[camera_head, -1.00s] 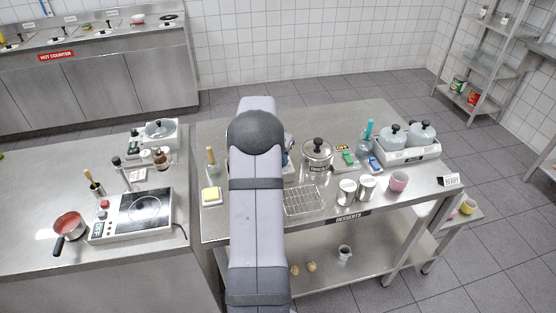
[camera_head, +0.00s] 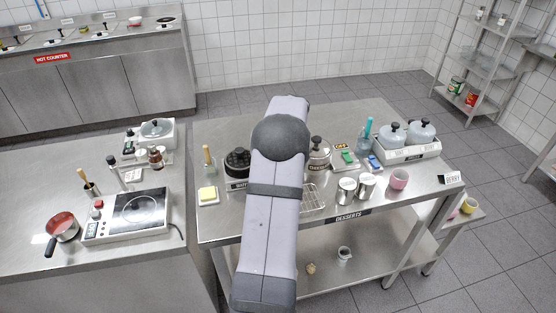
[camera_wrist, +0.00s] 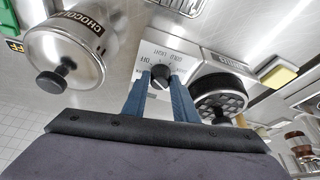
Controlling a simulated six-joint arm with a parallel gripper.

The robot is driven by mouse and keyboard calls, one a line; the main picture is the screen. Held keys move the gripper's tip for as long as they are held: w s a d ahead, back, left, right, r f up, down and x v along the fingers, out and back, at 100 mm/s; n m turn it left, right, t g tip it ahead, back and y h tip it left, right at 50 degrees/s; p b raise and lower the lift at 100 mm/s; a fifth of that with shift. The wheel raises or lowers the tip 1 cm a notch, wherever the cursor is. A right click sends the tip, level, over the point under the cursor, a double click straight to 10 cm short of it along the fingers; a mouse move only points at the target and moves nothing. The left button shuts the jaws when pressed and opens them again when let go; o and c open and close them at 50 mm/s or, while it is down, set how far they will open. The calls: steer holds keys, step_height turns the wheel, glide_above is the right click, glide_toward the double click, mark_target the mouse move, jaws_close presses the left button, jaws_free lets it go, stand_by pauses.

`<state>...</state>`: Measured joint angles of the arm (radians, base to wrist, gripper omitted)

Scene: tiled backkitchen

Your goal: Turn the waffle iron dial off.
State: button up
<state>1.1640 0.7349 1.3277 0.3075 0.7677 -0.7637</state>
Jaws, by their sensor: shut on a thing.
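The waffle iron (camera_head: 238,158) stands at the left part of the prep table, its round dark grid plate in view. In the wrist view the grid plate (camera_wrist: 219,94) is right of its pale control panel (camera_wrist: 150,50). The panel carries a black dial (camera_wrist: 161,73) with printed marks around it, seen upside down. My gripper (camera_wrist: 160,84) is shut on the dial, one blue finger on each side. A white mark shows on the dial, but I cannot tell which setting it points to. In the head view my arm hides the gripper and dial.
A steel chocolate pot (camera_wrist: 62,38) stands close beside the panel; it also shows in the head view (camera_head: 318,155). A yellow block on a small board (camera_head: 208,194) lies left of the iron. A wire rack (camera_head: 312,197) lies in front. Steel cans (camera_head: 347,190) stand farther right.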

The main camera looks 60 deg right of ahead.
steer(key=shift+n+y+b, duration=0.4)
steer(key=shift+n+b, duration=0.1)
steer(key=shift+n, duration=0.6)
steer(key=o, duration=1)
steer(key=shift+o, duration=0.2)
steer(key=shift+s, duration=0.1)
steer(key=d+b+v, duration=0.1)
steer(key=b+v, duration=0.1)
steer(key=v, duration=0.5)
steer(key=shift+s+a, duration=0.15)
steer(key=shift+a, duration=0.25)
steer(key=shift+r, duration=0.1)
